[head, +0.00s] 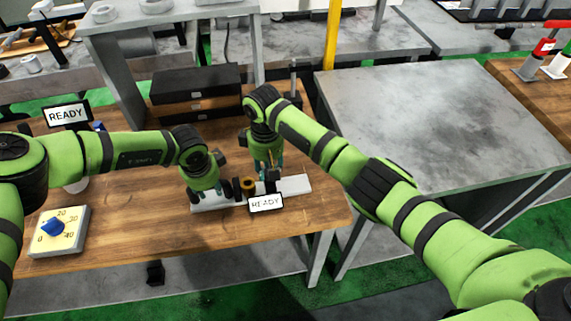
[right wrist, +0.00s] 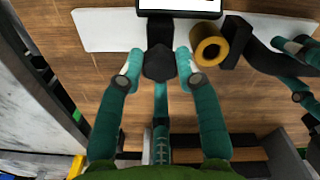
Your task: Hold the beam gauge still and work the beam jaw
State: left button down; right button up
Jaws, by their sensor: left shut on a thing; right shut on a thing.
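The beam gauge is a long pale beam (head: 296,185) lying near the front of the wooden bench; it also shows across the top of the right wrist view (right wrist: 105,30). My right gripper (head: 268,180) is shut on a dark block, the beam jaw (right wrist: 160,62), between its teal fingers. My left gripper (head: 208,193) is shut at the gauge's left part; what its fingers hold is mostly hidden. A dark fixed jaw (right wrist: 235,42) with a curved arm leads toward the left fingers. A brass ring (right wrist: 200,34) sits between the two jaws, against the fixed one, apart from the beam jaw.
A small READY display (head: 265,204) stands in front of the gauge. Another READY sign (head: 67,114) and a dial box (head: 58,245) are at left. Dark drawers (head: 197,85) stand behind. A bare grey table (head: 430,120) is to the right.

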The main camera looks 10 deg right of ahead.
jog(key=a, duration=0.4)
jog(key=shift+s+a, duration=0.1)
jog(key=o, duration=0.9)
jog(key=shift+c, duration=0.2)
notch_tip(320, 180, up, 12)
